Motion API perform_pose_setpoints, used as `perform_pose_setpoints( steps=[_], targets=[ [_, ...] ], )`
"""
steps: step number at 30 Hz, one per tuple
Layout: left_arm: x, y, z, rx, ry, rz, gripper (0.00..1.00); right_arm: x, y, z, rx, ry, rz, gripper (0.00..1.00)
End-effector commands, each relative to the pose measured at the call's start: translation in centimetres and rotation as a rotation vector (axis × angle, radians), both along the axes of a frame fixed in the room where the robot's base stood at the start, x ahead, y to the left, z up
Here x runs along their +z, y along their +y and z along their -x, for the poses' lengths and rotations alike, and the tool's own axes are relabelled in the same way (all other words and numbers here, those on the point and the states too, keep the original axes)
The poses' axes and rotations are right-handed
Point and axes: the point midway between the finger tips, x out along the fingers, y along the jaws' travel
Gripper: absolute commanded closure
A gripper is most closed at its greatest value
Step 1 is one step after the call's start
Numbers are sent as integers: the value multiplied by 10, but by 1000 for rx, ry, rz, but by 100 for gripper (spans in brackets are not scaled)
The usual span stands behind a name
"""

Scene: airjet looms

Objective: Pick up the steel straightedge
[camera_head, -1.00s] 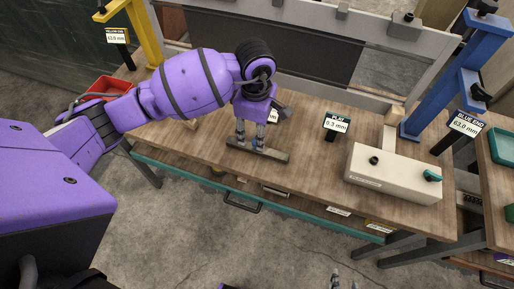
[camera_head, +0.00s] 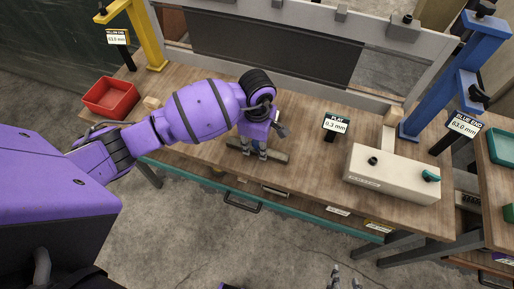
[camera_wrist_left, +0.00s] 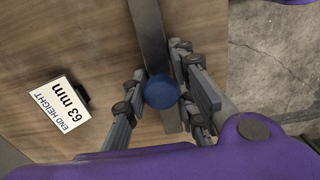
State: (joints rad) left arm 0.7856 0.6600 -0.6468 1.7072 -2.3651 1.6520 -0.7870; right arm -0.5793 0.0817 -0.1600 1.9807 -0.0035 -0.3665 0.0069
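The steel straightedge (camera_head: 277,157) is a long grey bar lying along the front edge of the wooden table. In the left wrist view its grey bar (camera_wrist_left: 150,32) runs from top to bottom, with a round blue knob (camera_wrist_left: 161,92) over it. My left gripper (camera_head: 254,151) is down at the bar. In the left wrist view its fingers (camera_wrist_left: 162,70) stand on either side of the bar and knob, apart, with no clear grip; the tips' contact is partly hidden. My right gripper (camera_head: 345,278) shows only its fingertips, apart and empty, over the floor.
A red tray (camera_head: 111,97) stands at the table's left, beside a small wood block (camera_head: 152,102). A cream box (camera_head: 392,176) stands at the right, near the blue post (camera_head: 458,95). An end-height sign (camera_wrist_left: 62,105) stands beside the bar.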

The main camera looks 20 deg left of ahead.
Motion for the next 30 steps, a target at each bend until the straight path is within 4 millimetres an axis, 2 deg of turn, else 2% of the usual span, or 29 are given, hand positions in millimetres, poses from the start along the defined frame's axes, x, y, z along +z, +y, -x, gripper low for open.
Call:
perform_pose_setpoints(
  steps=[1,4,19,25,30],
  targets=[
    [0,0,0,0,0,0,86,0,0,0,0,-1,0,60],
    [0,0,0,0,0,0,99,1,0,-1,0,-3,0,60],
    [7,0,-1,0,-4,1,100,3,1,-2,-1,-6,-1,60],
    [32,0,-2,-2,-6,0,100,5,1,-4,-2,-9,-2,60],
    [68,3,28,-5,-7,-1,100,8,1,-6,-2,-14,-4,60]
  ],
)
